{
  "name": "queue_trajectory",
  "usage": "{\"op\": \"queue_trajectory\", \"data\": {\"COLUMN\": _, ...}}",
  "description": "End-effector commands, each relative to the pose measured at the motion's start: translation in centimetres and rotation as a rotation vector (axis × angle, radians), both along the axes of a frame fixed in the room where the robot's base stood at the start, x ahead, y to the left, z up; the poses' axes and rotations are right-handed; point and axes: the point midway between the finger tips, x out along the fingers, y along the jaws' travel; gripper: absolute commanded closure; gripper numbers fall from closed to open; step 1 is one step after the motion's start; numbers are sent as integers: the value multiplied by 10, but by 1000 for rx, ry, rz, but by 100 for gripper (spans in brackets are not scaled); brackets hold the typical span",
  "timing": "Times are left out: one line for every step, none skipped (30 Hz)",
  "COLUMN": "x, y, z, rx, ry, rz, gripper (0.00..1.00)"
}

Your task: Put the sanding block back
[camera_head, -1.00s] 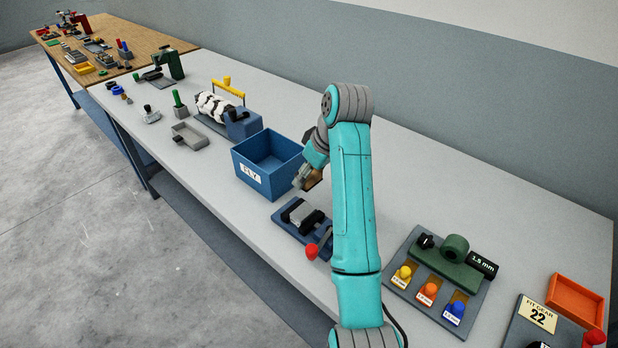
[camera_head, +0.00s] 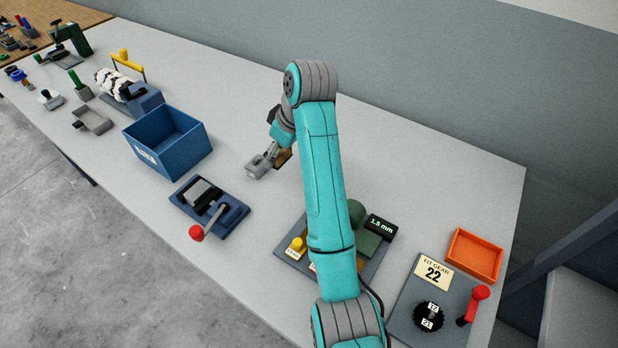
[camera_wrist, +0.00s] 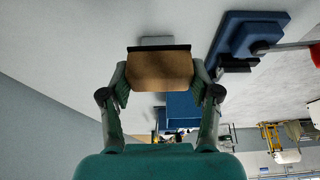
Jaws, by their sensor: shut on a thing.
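The sanding block is a brown block with a dark edge (camera_wrist: 160,72), held between the two fingers of my gripper (camera_wrist: 161,84) in the wrist view. In the head view my gripper (camera_head: 272,158) is over the bench, right of the blue bin, and only a bit of the brown block (camera_head: 284,157) shows beside my arm. The block's far side is hidden. A small grey piece (camera_wrist: 165,42) shows just beyond the block in the wrist view. I cannot tell whether the two touch. No marked place for the block is clear.
The blue bin (camera_head: 153,157) stands left of my gripper. A blue crank device with a red knob (camera_head: 238,222) lies nearer the front edge. A gauge board (camera_head: 291,256) is partly behind my arm. An orange tray (camera_head: 474,257) and gear plate (camera_head: 403,318) lie right. Bench behind my gripper is clear.

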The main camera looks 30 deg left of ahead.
Motion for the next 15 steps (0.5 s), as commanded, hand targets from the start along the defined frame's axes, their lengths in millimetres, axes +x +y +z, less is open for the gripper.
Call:
{"op": "queue_trajectory", "data": {"x": -1, "y": 0, "z": -4, "rx": -1, "ry": 2, "rz": 2, "gripper": 71}}
{"op": "queue_trajectory", "data": {"x": -2, "y": 0, "z": -8, "rx": -1, "ry": 2, "rz": 2, "gripper": 71}}
{"op": "queue_trajectory", "data": {"x": -2, "y": 0, "z": -14, "rx": -1, "ry": 2, "rz": 2, "gripper": 71}}
{"op": "queue_trajectory", "data": {"x": -2, "y": 0, "z": -19, "rx": -1, "ry": 3, "rz": 1, "gripper": 71}}
{"op": "queue_trajectory", "data": {"x": -2, "y": -1, "z": -25, "rx": -2, "ry": 3, "rz": 1, "gripper": 71}}
{"op": "queue_trajectory", "data": {"x": -2, "y": -1, "z": -33, "rx": -3, "ry": 4, "rz": 1, "gripper": 71}}
{"op": "queue_trajectory", "data": {"x": -2, "y": 0, "z": -37, "rx": -2, "ry": 3, "rz": 1, "gripper": 71}}
{"op": "queue_trajectory", "data": {"x": -2, "y": 0, "z": -42, "rx": -2, "ry": 3, "rz": 1, "gripper": 71}}
{"op": "queue_trajectory", "data": {"x": -2, "y": -1, "z": -49, "rx": -2, "ry": 3, "rz": 1, "gripper": 71}}
{"op": "queue_trajectory", "data": {"x": -2, "y": 0, "z": -52, "rx": -1, "ry": 2, "rz": 2, "gripper": 71}}
{"op": "queue_trajectory", "data": {"x": -2, "y": 0, "z": -55, "rx": 0, "ry": 1, "rz": 1, "gripper": 71}}
{"op": "queue_trajectory", "data": {"x": -1, "y": 0, "z": -58, "rx": 0, "ry": 1, "rz": 1, "gripper": 71}}
{"op": "queue_trajectory", "data": {"x": -1, "y": 0, "z": -60, "rx": 0, "ry": 1, "rz": 1, "gripper": 71}}
{"op": "queue_trajectory", "data": {"x": -1, "y": 0, "z": -62, "rx": 0, "ry": 1, "rz": 1, "gripper": 71}}
{"op": "queue_trajectory", "data": {"x": -1, "y": 0, "z": -64, "rx": 0, "ry": 1, "rz": 1, "gripper": 71}}
